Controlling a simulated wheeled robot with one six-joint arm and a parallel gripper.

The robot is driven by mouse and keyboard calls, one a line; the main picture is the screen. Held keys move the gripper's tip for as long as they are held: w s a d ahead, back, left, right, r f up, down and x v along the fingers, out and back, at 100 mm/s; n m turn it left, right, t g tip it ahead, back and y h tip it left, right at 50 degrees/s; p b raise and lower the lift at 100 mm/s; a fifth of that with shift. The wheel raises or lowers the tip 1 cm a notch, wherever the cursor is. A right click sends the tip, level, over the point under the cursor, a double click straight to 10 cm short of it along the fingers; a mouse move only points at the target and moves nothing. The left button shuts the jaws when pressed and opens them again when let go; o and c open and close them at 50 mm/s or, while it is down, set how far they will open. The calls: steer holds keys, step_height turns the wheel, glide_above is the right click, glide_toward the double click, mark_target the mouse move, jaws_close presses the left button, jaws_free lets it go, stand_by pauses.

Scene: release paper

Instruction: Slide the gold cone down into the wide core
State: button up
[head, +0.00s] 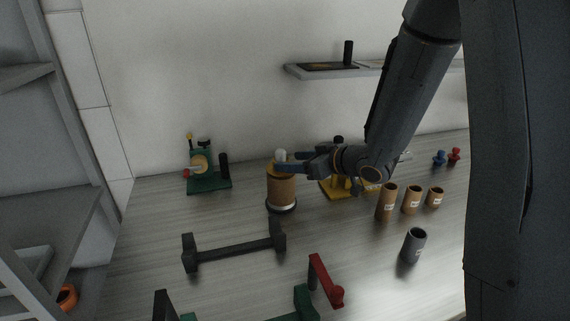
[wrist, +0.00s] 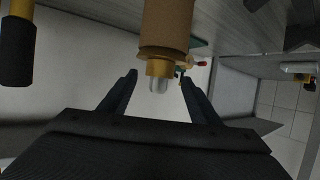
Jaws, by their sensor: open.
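The wide brown core (head: 281,190) stands upright on a dark round base on the table. It also shows in the wrist view (wrist: 166,25). The gold cone (head: 278,164) is at the core's top end, with a pale knob (head: 280,154) above it. In the wrist view the gold cone (wrist: 160,68) protrudes from the core's end; how deep it sits inside is hidden. My gripper (head: 278,161) is open at the cone's height. In the wrist view its fingers (wrist: 159,78) stand on either side of the cone and knob, with gaps visible.
A green stand (head: 209,184) is at back left, and a yellow stand (head: 334,188) is behind my gripper. Several small brown cores (head: 386,203) and a grey tube (head: 413,246) stand to the right. A dark cradle (head: 235,249) lies in front. A shelf (head: 330,73) hangs above.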

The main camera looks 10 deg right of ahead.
steer(key=shift+v, duration=1.15)
steer(key=s+d+f+m+g+h, duration=0.3)
steer(key=s+d+f+m+h, duration=0.15)
steer(key=s+d+h, duration=0.45)
steer(key=s+f+m+g, duration=0.1)
steer(key=s+m+g, duration=0.3)
steer(key=s, duration=1.1)
steer(key=shift+a+f+g, duration=0.2)
steer(key=shift+f+g, duration=0.15)
steer(key=shift+g, duration=0.65)
